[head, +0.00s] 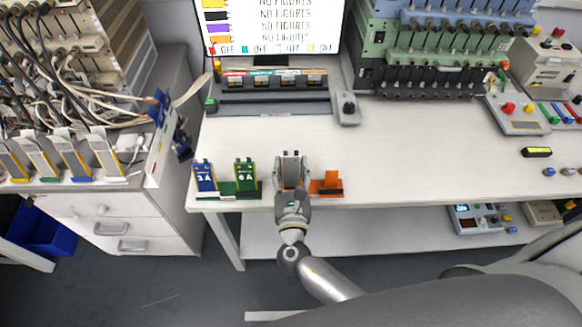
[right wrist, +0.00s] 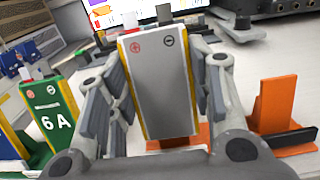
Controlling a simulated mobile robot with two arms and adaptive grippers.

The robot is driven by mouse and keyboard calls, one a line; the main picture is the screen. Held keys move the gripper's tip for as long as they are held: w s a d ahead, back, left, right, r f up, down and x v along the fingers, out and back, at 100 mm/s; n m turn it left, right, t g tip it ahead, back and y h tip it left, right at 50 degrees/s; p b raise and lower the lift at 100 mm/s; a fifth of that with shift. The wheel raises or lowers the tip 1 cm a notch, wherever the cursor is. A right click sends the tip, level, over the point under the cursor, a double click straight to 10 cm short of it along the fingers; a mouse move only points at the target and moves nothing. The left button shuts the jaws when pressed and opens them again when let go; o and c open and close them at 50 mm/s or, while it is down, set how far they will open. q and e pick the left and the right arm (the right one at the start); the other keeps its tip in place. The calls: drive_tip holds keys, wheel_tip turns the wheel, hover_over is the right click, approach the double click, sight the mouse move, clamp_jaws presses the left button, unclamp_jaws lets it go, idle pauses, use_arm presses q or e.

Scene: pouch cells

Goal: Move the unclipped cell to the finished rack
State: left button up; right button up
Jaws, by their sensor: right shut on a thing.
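A grey pouch cell with yellow side edges and plus and minus marks (right wrist: 165,85) stands roughly upright between the fingers of my right gripper (right wrist: 165,100). The cell also shows in the head view (head: 291,168), near the front edge of the white bench. My right gripper (head: 292,180) is shut on the cell's sides. An orange rack (head: 328,184) is at the cell's right, and orange shows below the cell in the right wrist view (right wrist: 275,105). I cannot tell whether the cell's foot touches it. No label tells me which is the finished rack. My left gripper is out of view.
Left of the cell stand a blue 3A piece (head: 205,176) and a green 6A piece (head: 245,174) on a green base. Several wired cells (head: 72,158) stand on the left cabinet. Machines line the bench's back (head: 425,50). The bench middle (head: 430,140) is clear.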

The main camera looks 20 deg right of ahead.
drive_tip(key=shift+f, duration=0.2)
drive_tip(key=shift+s+f+b, duration=0.2)
drive_tip(key=shift+f+b, duration=0.45)
drive_tip(key=shift+b, duration=0.1)
drive_tip(key=o, duration=1)
drive_tip(key=shift+o, duration=0.5)
drive_tip(key=shift+o, duration=0.6)
drive_tip(key=shift+s+a, duration=0.1)
